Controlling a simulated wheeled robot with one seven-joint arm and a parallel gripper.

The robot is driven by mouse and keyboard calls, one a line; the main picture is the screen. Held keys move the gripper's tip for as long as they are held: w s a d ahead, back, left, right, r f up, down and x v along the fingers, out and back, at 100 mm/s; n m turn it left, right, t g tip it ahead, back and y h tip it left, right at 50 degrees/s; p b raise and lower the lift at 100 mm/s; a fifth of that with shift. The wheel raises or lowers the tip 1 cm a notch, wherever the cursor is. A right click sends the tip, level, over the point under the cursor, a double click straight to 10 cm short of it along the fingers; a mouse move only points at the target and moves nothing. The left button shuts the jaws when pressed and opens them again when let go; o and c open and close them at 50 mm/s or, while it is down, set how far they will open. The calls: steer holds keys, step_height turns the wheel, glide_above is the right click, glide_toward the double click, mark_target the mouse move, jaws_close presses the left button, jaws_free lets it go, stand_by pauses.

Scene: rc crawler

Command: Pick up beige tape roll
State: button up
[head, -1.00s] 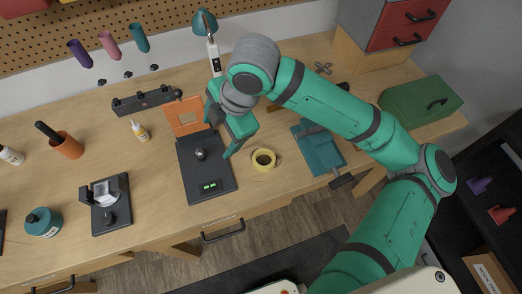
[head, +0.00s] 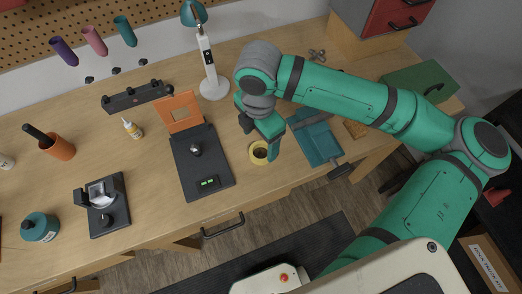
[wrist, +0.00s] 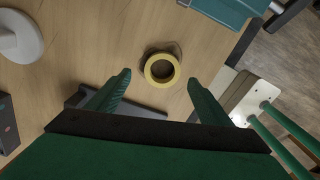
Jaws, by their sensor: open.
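The beige tape roll (head: 257,153) is a small yellowish ring lying flat on the wooden workbench, right of the dark device with the green display. My gripper (head: 268,143) covers part of its right side in the head view. In the wrist view the tape roll (wrist: 162,69) lies just beyond my two green fingertips, roughly centred between them. My gripper (wrist: 160,79) is open and empty, and its fingers stand apart on either side of the roll's line. The height of the fingertips above the bench is hard to tell.
The dark device (head: 205,165) with a knob stands close left of the roll. A white lamp base (head: 214,88) stands behind. The bench's front edge and a drawer handle (head: 223,225) are near the roll.

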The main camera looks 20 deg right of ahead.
mark_target(261, 154)
steer(key=shift+s+d+f, duration=0.1)
steer(key=shift+d+f, duration=0.05)
steer(key=shift+f, duration=1.05)
steer(key=shift+s+d+f, duration=0.1)
steer(key=shift+f, duration=1.05)
steer(key=c, duration=1.1)
steer(key=shift+w+r, duration=0.1)
